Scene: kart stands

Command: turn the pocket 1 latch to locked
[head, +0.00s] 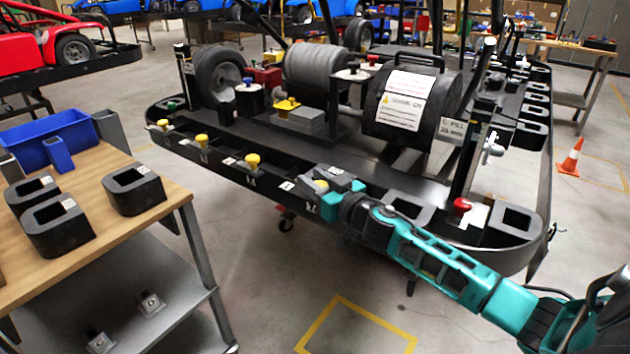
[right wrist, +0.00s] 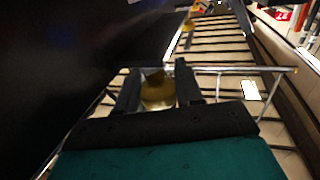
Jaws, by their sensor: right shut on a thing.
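A row of yellow latch knobs runs along the near black rail of the kart stand, each beside a small pocket. Three stand free in the head view: a far-left knob (head: 163,124), a second knob (head: 202,140) and a third knob (head: 252,160). My right gripper (head: 330,180) is at the rail to their right, shut on a yellow latch knob (head: 321,183). In the right wrist view my right gripper (right wrist: 157,78) has this knob (right wrist: 158,94) between its fingers. The pocket numbers are too small to read surely. My left gripper is not in view.
A wooden bench (head: 165,208) at left carries black holders (head: 136,190) and a blue bin (head: 60,140). A red knob (head: 462,205) sits on the stand's right end. An orange cone (head: 572,157) stands at far right. Floor before the stand is clear.

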